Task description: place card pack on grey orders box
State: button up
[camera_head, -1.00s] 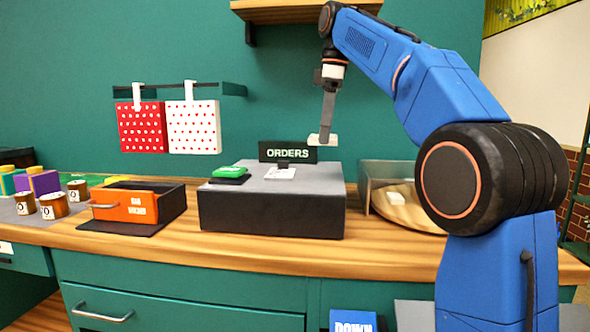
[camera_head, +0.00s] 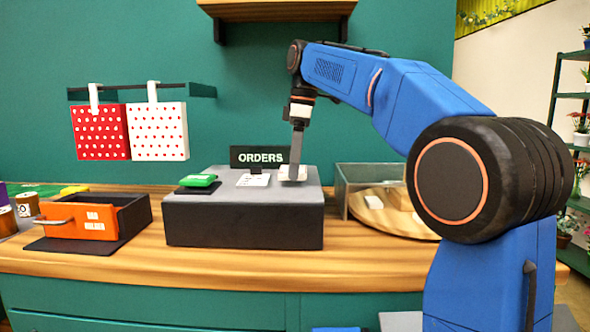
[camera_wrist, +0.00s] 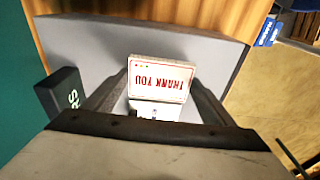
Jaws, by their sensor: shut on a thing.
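The card pack (camera_wrist: 160,78) is a small white block with red "THANK YOU" lettering, between my gripper's fingers in the wrist view. In the head view the card pack (camera_head: 293,173) is at the right part of the grey top of the orders box (camera_head: 243,221). My gripper (camera_head: 295,168) is shut on it, pointing down. The box has dark sides and a black "ORDERS" sign (camera_head: 259,156) at its back. The pack is at or just above the top; I cannot tell whether it touches. The box's grey top also shows in the wrist view (camera_wrist: 95,45).
A green item on a black base (camera_head: 198,182) and a white paper (camera_head: 253,180) are on the box top, left of the pack. An orange-fronted drawer box (camera_head: 78,221) stands left. A clear bin (camera_head: 352,181) and round wooden tray (camera_head: 390,224) stand right.

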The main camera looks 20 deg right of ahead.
jog(key=shift+f, duration=0.9)
jog(key=shift+f, duration=0.1)
jog(key=o, duration=1.1)
jog(key=r, duration=0.5)
jog(key=d+r, duration=0.1)
jog(key=r, duration=0.1)
jog(key=shift+s+r, duration=0.1)
jog(key=shift+r, duration=0.2)
jog(key=shift+s, duration=0.15)
